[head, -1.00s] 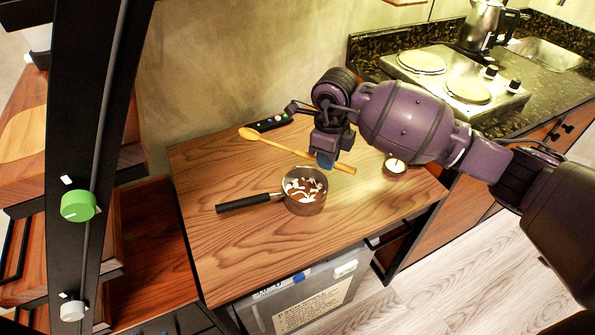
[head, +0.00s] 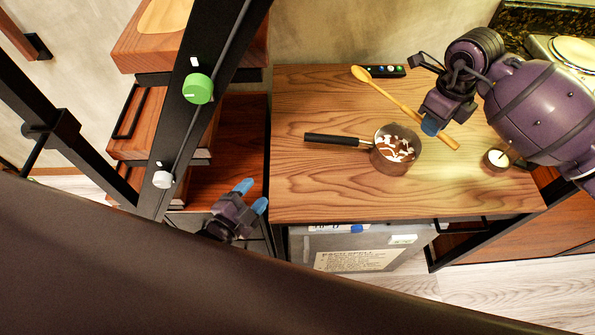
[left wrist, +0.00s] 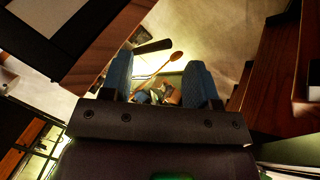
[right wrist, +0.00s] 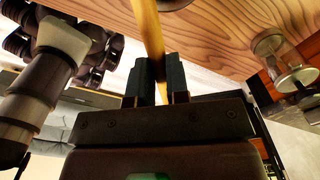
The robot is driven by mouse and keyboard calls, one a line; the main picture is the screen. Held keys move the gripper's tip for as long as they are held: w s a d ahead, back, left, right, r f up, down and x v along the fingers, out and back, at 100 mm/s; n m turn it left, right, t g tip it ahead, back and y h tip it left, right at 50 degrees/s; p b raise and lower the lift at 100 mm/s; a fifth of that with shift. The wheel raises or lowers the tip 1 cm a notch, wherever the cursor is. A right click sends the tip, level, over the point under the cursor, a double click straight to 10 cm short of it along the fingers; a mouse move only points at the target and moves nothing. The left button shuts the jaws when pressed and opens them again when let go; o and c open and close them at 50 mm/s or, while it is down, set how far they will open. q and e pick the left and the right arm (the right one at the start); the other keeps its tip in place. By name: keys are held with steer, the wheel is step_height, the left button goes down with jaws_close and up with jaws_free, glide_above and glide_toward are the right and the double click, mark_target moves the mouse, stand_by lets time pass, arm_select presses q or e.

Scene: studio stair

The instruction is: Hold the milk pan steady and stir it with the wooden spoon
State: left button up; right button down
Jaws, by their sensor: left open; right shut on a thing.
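The milk pan (head: 391,164) stands on the wooden table, its black handle (head: 335,139) pointing left. Inside it are brown contents with white pieces. The wooden spoon (head: 390,91) lies behind the pan, bowl end at the back left and handle running to the front right. My right gripper (head: 431,127) is shut on the spoon's handle, which also shows between the fingers in the right wrist view (right wrist: 150,30). My left gripper (head: 252,196) is open and empty, left of the table's near-left edge, well apart from the pan. The left wrist view shows its two spread blue fingers (left wrist: 158,82).
A small strip with coloured buttons (head: 386,71) lies at the back. A dark frame with a green knob (head: 198,88) rises beside my left gripper. The table's front left is clear.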

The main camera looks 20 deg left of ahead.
mark_target(331, 143)
arm_select(q)
steer(key=w+d+m+h, duration=0.1)
steer(key=w+d+m, duration=0.1)
steer(key=m, duration=0.1)
steer(key=w+d+r+m+h, duration=0.1)
steer(key=d+m, duration=0.2)
steer(key=w+d+r+m+h, duration=0.1)
steer(key=w+d+m, duration=0.1)
steer(key=m, duration=0.2)
steer(key=shift+w+d+r+t+h, duration=0.15)
steer(key=shift+w+r+t+h, duration=0.1)
steer(key=shift+w+t+h, duration=0.15)
steer(key=shift+w+d+r+m+h, duration=0.1)
steer(key=shift+w+d+m+h, duration=0.3)
steer(key=shift+m, duration=0.35)
steer(key=shift+w+d+r+m+h, duration=0.1)
steer(key=shift+w+d+m+h, duration=0.1)
steer(key=shift+d+m, duration=0.4)
steer(key=x, duration=1.1)
steer(key=shift+w+f, duration=0.1)
steer(key=shift+w, duration=0.35)
jaws_close()
